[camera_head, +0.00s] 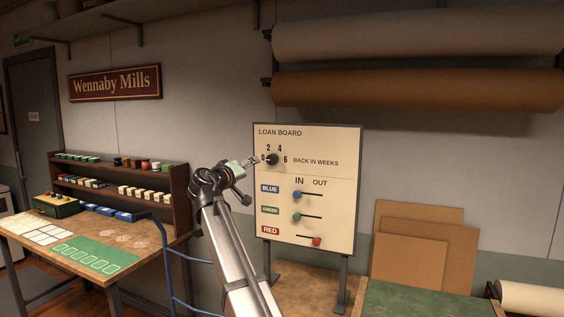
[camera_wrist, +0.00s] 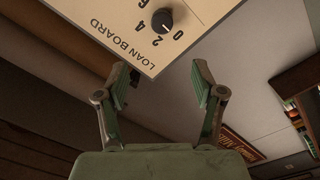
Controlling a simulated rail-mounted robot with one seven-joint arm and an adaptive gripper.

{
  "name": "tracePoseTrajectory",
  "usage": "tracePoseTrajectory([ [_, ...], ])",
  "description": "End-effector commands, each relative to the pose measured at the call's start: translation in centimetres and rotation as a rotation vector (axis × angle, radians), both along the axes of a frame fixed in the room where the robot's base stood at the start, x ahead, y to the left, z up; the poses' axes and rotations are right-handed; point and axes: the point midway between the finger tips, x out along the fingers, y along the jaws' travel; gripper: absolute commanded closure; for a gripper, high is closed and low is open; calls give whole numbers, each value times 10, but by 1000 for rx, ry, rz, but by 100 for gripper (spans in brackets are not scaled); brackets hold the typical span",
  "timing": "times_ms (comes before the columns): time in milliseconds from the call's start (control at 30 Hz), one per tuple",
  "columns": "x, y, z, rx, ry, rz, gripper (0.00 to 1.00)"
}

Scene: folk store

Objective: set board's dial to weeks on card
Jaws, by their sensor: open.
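The loan board (camera_head: 335,215) stands upright on two legs. Its black dial (camera_head: 272,159) has 0, 2, 4 and 6 around it and "BACK IN WEEKS" beside it. In the wrist view the dial (camera_wrist: 162,20) is upside down near the top; its pale mark seems to point toward 0. My gripper (camera_head: 254,161) is open and empty, just left of the dial in the head view. In the wrist view the open fingers (camera_wrist: 161,80) are apart from the dial. Pale cards (camera_head: 42,232) lie on the left table; no writing on them is readable.
Below the dial, the blue (camera_head: 297,195) and green (camera_head: 297,217) slider knobs sit at IN, the red knob (camera_head: 317,241) at OUT. A blue rail (camera_head: 166,255) stands between the left table and my arm. Brown boards (camera_head: 420,245) lean at the right.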

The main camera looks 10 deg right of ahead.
Motion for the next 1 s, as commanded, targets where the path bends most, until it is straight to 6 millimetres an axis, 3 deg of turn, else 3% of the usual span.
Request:
tracePoseTrajectory([
  [167,18,-12,1,1,3,-2,32],
  [700,104,-72,1,1,5,-1,32],
  [1000,134,-94,-1,2,4,0,32],
])
